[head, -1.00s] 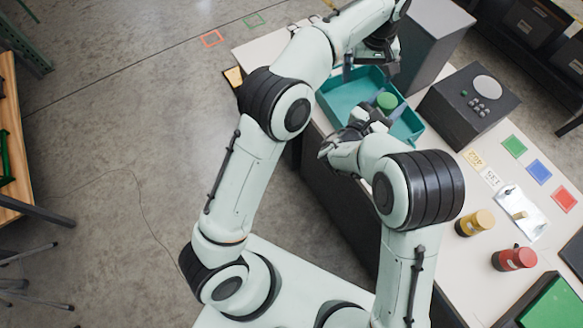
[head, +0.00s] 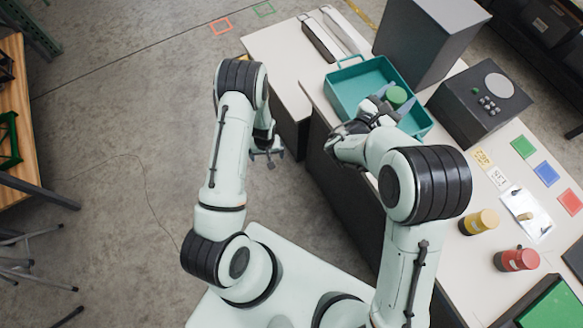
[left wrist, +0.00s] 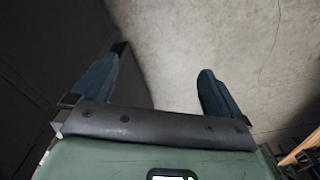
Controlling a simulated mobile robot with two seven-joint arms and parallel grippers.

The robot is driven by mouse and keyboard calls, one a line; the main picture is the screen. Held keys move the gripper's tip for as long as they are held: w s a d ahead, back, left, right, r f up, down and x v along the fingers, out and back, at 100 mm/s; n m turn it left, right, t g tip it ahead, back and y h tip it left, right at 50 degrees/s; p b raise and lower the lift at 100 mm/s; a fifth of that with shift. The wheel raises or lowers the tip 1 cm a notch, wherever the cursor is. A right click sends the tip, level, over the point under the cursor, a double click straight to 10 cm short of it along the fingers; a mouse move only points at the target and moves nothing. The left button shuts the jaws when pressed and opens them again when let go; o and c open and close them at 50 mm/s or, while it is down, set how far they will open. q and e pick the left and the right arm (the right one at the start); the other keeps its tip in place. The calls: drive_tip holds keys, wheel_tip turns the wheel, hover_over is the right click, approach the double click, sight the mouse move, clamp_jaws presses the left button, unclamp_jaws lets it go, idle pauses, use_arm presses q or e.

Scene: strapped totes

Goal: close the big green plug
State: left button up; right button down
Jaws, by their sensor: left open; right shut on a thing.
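A round green piece (head: 397,97), which looks like the green plug, is at the right side of a teal tray (head: 345,107). My right gripper (head: 390,104) is shut on it, with its fingers at the piece's near side. The lower part of the piece is hidden, so I cannot tell whether it touches the tray. My left gripper (head: 266,154) is open and empty, off the table's left edge and above the floor. Its two blue fingers stand wide apart in the left wrist view (left wrist: 165,88), with only dark side and floor beyond.
A tall grey box (head: 415,50) and a dark box with buttons (head: 478,103) stand behind the tray. A yellow jar (head: 480,222) and a red jar (head: 517,259) stand at the right. Two long bars (head: 330,35) lie at the far left end. Open floor lies left of the table.

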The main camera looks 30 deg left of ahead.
drive_tip(key=shift+r, duration=0.1)
use_arm(q)
drive_tip(key=s+d+m+h, duration=0.3)
drive_tip(key=s+d+h, duration=0.1)
drive_tip(key=s+d, duration=1.1)
drive_tip(key=d, duration=0.4)
drive_tip(key=shift+s+r, duration=0.25)
drive_tip(key=shift+s, duration=0.1)
